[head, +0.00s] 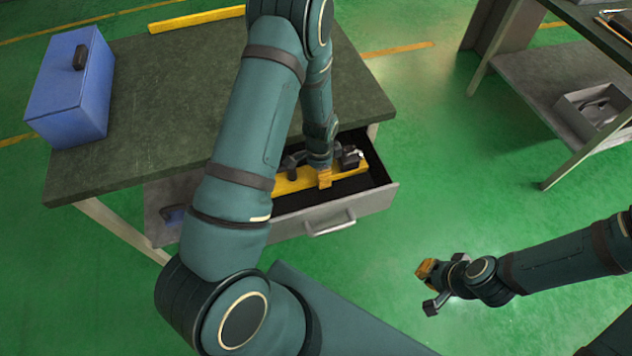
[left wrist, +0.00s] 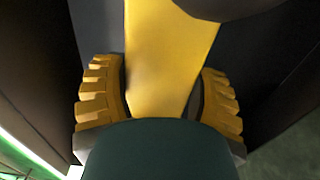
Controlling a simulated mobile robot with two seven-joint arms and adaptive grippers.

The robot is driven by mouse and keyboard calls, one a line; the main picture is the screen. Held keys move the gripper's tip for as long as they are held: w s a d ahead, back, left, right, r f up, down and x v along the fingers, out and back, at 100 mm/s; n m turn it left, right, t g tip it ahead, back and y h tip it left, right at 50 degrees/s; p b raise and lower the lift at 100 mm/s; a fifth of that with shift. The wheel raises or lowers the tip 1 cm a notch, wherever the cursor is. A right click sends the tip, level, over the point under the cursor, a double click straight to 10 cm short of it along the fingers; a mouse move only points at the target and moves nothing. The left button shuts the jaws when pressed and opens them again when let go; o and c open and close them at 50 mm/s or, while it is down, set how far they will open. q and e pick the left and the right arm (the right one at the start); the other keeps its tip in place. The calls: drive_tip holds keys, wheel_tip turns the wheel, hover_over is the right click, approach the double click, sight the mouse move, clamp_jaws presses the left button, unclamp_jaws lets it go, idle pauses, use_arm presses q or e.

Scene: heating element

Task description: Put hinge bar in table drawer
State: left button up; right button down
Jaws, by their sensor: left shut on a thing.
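The yellow hinge bar (head: 286,186) is inside the pulled-out drawer (head: 378,203) of the dark table, within its walls. My left gripper (head: 324,178) reaches down into the drawer and is shut on the bar. In the left wrist view the bar (left wrist: 165,60) runs between the two ridged yellow finger pads of my left gripper (left wrist: 160,98). Whether the bar rests on the drawer floor is hard to tell. My left arm hides part of the drawer.
A blue box (head: 70,95) stands on the tabletop (head: 150,110) at left. Another yellow bar (head: 197,19) lies along the table's back edge. A shelf (head: 545,80) with a metal tray (head: 590,112) is at right.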

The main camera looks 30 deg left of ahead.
use_arm(q)
drive_tip(key=shift+f+b, duration=0.6)
drive_tip(key=shift+f, duration=2.35)
drive_tip(key=shift+f, duration=0.2)
drive_tip(key=o, duration=1.3)
drive_tip(key=shift+r, duration=0.15)
drive_tip(key=shift+r, duration=0.35)
wheel_tip(320, 180, up, 11)
drive_tip(key=p, duration=0.2)
drive_tip(key=shift+r+p, duration=0.15)
drive_tip(key=shift+p, duration=0.25)
